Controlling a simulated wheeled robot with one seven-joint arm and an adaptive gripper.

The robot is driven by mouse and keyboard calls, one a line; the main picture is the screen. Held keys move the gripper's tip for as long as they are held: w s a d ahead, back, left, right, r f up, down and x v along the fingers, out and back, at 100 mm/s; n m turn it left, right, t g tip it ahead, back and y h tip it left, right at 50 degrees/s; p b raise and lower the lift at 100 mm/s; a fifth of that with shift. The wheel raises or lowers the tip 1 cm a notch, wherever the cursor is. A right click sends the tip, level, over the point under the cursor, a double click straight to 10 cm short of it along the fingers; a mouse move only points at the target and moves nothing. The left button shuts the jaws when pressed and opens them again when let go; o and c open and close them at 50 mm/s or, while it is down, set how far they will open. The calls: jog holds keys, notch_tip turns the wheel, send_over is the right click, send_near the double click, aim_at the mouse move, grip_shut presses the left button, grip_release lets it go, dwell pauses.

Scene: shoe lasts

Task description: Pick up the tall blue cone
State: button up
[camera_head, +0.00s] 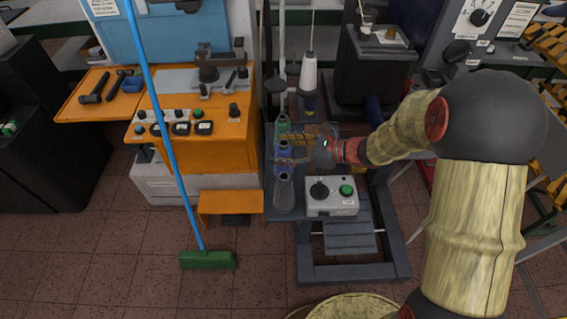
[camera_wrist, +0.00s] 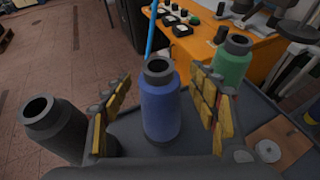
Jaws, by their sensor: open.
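The tall blue cone (camera_wrist: 160,105) stands upright in the middle of the wrist view, with a dark open top. My gripper (camera_wrist: 160,112) is open, with one yellow-padded finger on each side of the cone and a gap visible on both sides. In the head view the blue cone (camera_head: 284,153) stands in a row on a small dark table, and my gripper (camera_head: 295,151) reaches it from the right. The gripper partly covers that area.
A green cone (camera_wrist: 232,65) stands behind the right finger, and a grey cone (camera_wrist: 55,128) stands left of the left finger. An orange machine (camera_head: 215,150) and a broom (camera_head: 207,259) are to the left.

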jog(key=c, duration=1.5)
grip_shut()
